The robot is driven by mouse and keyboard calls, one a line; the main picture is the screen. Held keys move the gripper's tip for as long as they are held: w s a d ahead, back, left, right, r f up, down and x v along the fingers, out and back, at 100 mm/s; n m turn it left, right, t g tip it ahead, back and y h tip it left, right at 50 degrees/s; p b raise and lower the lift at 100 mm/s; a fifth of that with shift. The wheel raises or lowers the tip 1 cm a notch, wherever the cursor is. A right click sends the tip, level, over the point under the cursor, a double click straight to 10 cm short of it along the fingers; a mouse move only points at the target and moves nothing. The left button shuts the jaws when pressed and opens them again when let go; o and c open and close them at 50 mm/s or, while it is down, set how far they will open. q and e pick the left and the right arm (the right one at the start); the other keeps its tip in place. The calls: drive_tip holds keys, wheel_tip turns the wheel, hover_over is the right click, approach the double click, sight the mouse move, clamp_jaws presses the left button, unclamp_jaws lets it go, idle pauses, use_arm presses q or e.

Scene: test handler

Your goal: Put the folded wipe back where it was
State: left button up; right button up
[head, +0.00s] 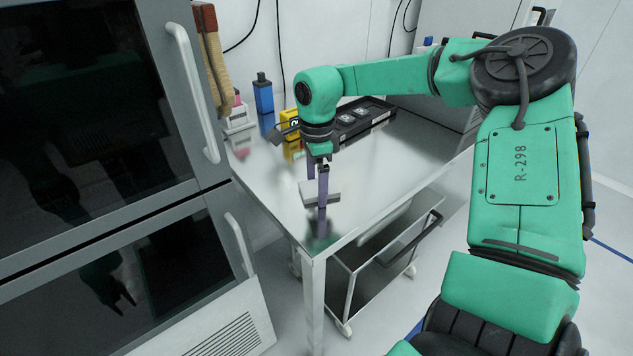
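The folded wipe (334,190) is a small pale grey, flat slab at the near part of the steel table. My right gripper (317,188) points down at it with two purple fingers. One finger is in front of the wipe's near edge, and the other goes down behind it. The wipe lies between them. I cannot tell whether the fingers press on it, or whether it rests on the table or is slightly raised. My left gripper is not directly in view.
The shiny steel table (270,188) carries a blue bottle (263,97), a white-and-pink bottle (238,118), a yellow container (291,148) and a black tray (378,112) at the back. A dark-windowed cabinet (95,110) stands left. A cart (385,262) stands under the table.

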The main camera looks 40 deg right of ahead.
drive_tip(key=shift+r, duration=0.1)
wheel_tip(320, 180, up, 12)
drive_tip(key=shift+p, duration=0.3)
idle(0.4)
